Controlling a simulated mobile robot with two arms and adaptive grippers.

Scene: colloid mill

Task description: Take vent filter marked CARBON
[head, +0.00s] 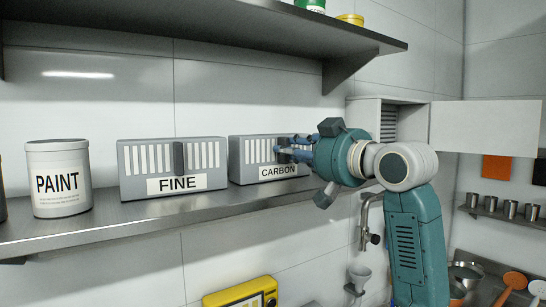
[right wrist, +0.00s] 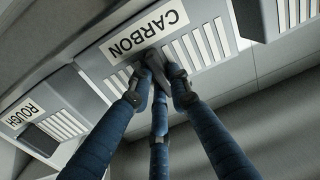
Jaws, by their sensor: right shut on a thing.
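The vent filter marked CARBON (head: 254,156) is a grey box with white slats, upright on the wall shelf. In the right wrist view it shows turned over, with its CARBON label (right wrist: 143,36) readable. My right gripper (head: 288,150) reaches it from the right. Its blue fingers (right wrist: 154,74) are shut on the dark handle on the filter's front. In the head view the gripper and arm cover the filter's right end. My left gripper is not in view.
A FINE filter (head: 172,168) stands just left of CARBON, and a PAINT can (head: 58,180) further left. A ROUGH filter (right wrist: 38,112) shows in the wrist view. The upper shelf (head: 220,32) overhangs. An open white cabinet door (head: 486,126) is at right, behind my arm.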

